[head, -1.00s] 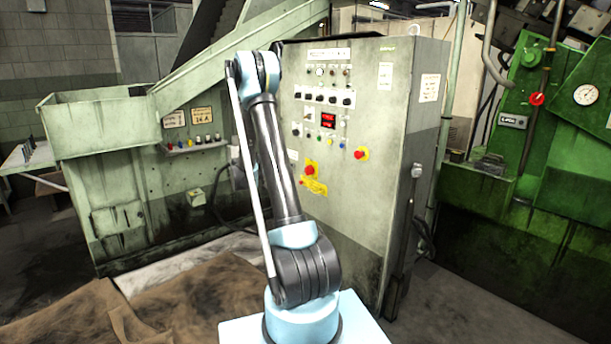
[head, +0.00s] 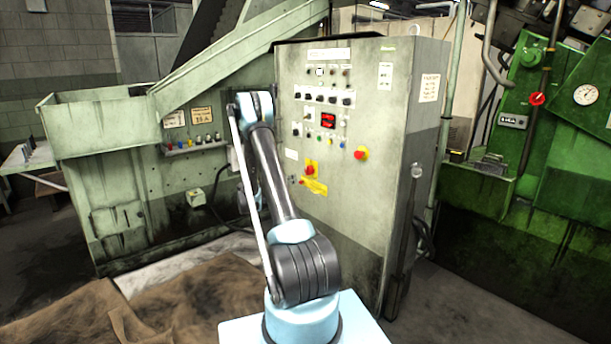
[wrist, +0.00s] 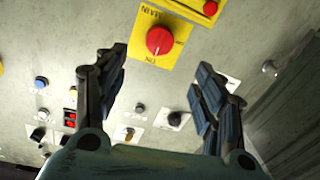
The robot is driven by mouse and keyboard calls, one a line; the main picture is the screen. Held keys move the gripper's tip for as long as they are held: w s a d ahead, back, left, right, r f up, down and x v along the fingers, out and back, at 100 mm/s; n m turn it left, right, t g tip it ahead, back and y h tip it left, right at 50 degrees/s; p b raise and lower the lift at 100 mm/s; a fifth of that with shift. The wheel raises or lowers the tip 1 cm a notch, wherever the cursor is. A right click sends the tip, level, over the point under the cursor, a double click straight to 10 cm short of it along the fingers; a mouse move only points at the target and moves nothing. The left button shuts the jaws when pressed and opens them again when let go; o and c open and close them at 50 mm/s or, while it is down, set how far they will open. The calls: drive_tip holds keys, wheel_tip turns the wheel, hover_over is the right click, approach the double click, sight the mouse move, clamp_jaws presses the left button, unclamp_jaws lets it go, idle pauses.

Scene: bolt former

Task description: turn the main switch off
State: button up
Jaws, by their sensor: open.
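The main switch is a red round knob (wrist: 160,40) on a yellow plate, seen upside down in the wrist view, with "ON" lettered at its lower edge. The knob lies beyond the fingertips, with no contact visible. In the head view my arm hides the gripper.
A second yellow plate with a red button (wrist: 210,8) is close to the switch. Several small buttons and a red display (head: 328,120) are on the cabinet (head: 385,200). Another red knob (head: 361,153) is to the right. A green machine (head: 490,215) stands right of the cabinet.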

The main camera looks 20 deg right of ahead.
sight(306, 171)
drive_tip(key=x, duration=1.3)
drive_tip(key=shift+d, duration=0.1)
drive_tip(key=c, duration=1.1)
